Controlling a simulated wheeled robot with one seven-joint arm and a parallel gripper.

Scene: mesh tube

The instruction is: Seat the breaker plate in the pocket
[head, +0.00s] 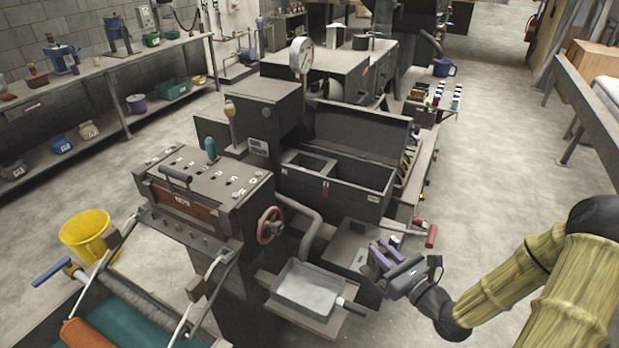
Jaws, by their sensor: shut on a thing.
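My gripper (379,257), with purple fingers, is at the lower right of the head view. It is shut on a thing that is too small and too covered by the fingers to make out. The fingers are over or beside a low dark block (350,245) at the front of the machine. I cannot tell whether they touch it. I cannot pick out the breaker plate or the pocket from this view.
A grey tray with a handle (307,288) lies on a low shelf left of my gripper. A red-handled bar (431,236) sticks out just beyond the gripper. A red handwheel (270,225) and an open two-part bin (340,182) are farther left. Floor is clear at right.

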